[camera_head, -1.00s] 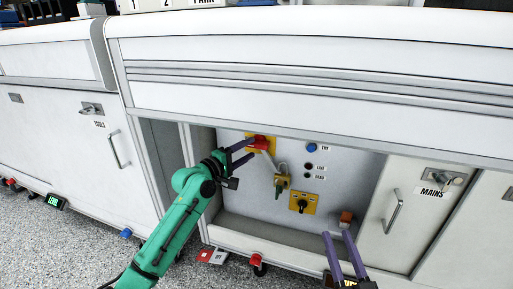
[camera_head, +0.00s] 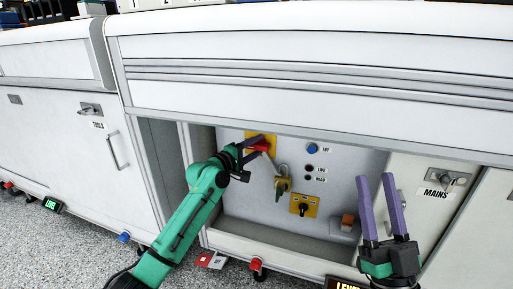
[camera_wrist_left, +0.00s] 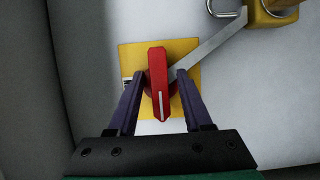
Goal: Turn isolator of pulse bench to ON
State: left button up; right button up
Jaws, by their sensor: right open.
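The isolator is a red handle (camera_wrist_left: 159,85) on a yellow plate (camera_wrist_left: 188,54), set on the back panel of the open bay. In the wrist view the handle stands lengthwise, its white line toward my gripper. In the head view the red handle (camera_head: 262,145) is partly covered by my fingers. My left gripper (camera_wrist_left: 158,78) is open, with one purple finger on each side of the handle and small gaps showing. My right gripper (camera_head: 377,182) is open and empty, fingers up, in front of the bay's right side.
A grey strip runs from the isolator to a yellow padlock (camera_head: 282,184). A black knob on a yellow plate (camera_head: 303,205), a blue TRY button (camera_head: 312,148) and an orange-red block (camera_head: 347,219) are nearby. The MAINS door (camera_head: 425,215) stands right.

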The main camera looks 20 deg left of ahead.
pick_arm(q)
grip_shut()
